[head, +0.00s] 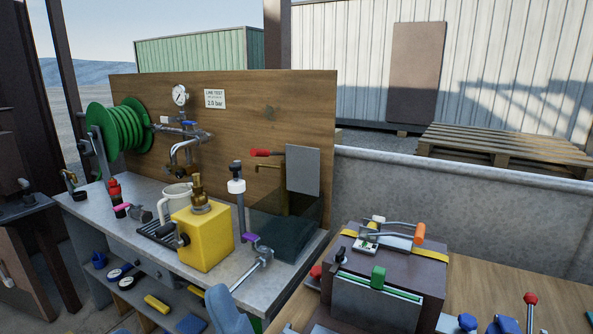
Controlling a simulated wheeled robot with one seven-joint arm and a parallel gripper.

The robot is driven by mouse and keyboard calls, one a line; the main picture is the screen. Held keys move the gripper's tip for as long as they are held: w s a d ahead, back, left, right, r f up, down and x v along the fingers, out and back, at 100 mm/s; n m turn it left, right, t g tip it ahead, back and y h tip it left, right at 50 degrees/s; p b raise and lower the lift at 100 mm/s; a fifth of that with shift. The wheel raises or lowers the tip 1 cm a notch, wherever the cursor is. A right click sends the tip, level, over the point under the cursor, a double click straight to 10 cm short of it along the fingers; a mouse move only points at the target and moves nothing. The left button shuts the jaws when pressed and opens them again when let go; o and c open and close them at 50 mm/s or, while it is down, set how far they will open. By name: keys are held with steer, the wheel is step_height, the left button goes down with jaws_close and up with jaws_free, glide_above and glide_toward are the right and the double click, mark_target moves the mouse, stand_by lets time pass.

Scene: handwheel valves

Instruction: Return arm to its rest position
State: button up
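My gripper does not show in the head view, so I cannot see its fingers or whether it holds anything. A pale blue rounded shape (228,310) is cut off by the bottom edge; I cannot tell what it is. On the grey workbench (105,200) stand a yellow box (203,238) with a brass fitting on top, a light mug (176,198) behind it, and an upright grey pipe with a white collar (236,186). A valve with a purple handle (251,238) is at the bench's right front.
A wooden backboard (240,130) carries a gauge (180,95), pipework and a green hose reel (118,124). At the lower right, a dark box (385,275) with an orange-handled lever (419,233) stands on a wooden table (490,285). A low concrete wall (450,205) runs behind.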

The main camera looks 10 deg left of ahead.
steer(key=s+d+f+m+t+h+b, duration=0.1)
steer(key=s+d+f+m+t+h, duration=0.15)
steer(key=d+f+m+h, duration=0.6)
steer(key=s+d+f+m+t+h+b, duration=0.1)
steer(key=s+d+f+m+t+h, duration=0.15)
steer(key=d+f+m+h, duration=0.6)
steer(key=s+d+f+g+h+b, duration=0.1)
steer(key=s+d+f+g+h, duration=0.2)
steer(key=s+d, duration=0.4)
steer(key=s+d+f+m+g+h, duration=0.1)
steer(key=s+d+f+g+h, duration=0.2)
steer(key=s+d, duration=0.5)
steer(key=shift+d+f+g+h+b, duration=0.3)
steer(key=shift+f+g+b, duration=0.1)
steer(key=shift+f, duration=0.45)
